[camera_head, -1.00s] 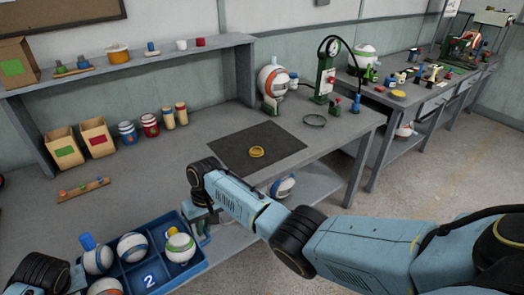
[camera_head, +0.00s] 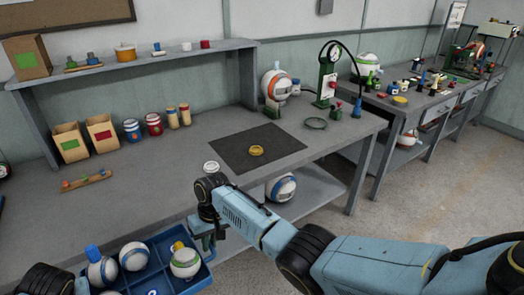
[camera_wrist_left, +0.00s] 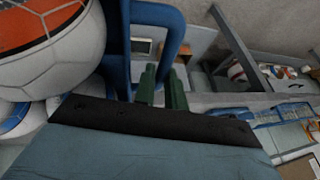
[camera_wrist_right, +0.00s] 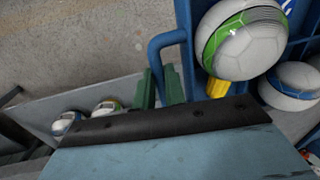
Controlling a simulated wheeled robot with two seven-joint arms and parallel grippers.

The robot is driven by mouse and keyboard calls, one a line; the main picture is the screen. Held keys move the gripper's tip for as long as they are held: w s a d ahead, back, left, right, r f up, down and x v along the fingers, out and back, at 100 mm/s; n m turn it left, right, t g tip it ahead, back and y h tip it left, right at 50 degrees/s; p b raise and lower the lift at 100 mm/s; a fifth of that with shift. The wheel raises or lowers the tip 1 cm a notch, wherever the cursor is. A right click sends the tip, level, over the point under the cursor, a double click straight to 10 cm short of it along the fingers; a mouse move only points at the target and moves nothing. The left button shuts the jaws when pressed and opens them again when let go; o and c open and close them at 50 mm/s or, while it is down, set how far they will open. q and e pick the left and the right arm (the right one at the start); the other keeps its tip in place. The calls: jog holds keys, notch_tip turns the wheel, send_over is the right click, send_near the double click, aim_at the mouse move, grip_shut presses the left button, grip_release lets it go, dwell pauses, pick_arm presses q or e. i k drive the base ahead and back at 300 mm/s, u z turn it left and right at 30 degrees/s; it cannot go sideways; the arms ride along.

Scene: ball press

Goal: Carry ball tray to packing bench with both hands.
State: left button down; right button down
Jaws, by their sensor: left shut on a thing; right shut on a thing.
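The blue ball tray (camera_head: 207,274) is at the bottom left of the head view, in front of the near bench, partly cut off. Its compartments hold a green-striped ball (camera_head: 185,264), a blue-striped ball (camera_head: 134,256) and others; an orange ball (camera_wrist_left: 45,50) shows in the left wrist view. My right gripper (camera_wrist_right: 160,88) is shut on the tray's handle at one end; it also shows in the head view (camera_head: 208,240). My left gripper (camera_wrist_left: 162,88) is shut on the opposite handle. I cannot tell which bench is the packing bench.
The near grey bench (camera_head: 330,140) has a dark mat (camera_head: 230,148) with a yellow ring (camera_head: 256,150), bins, jars and a gauge stand. A second, cluttered bench (camera_head: 385,103) stands at the right. Open floor (camera_head: 430,200) lies in front of it.

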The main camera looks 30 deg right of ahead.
aim_at(247, 136)
jog(key=k, duration=0.3)
jog(key=z, duration=2.9)
jog(key=i, duration=1.15)
jog(key=u, duration=2.6)
jog(key=i, duration=0.25)
jog(key=z, duration=0.15)
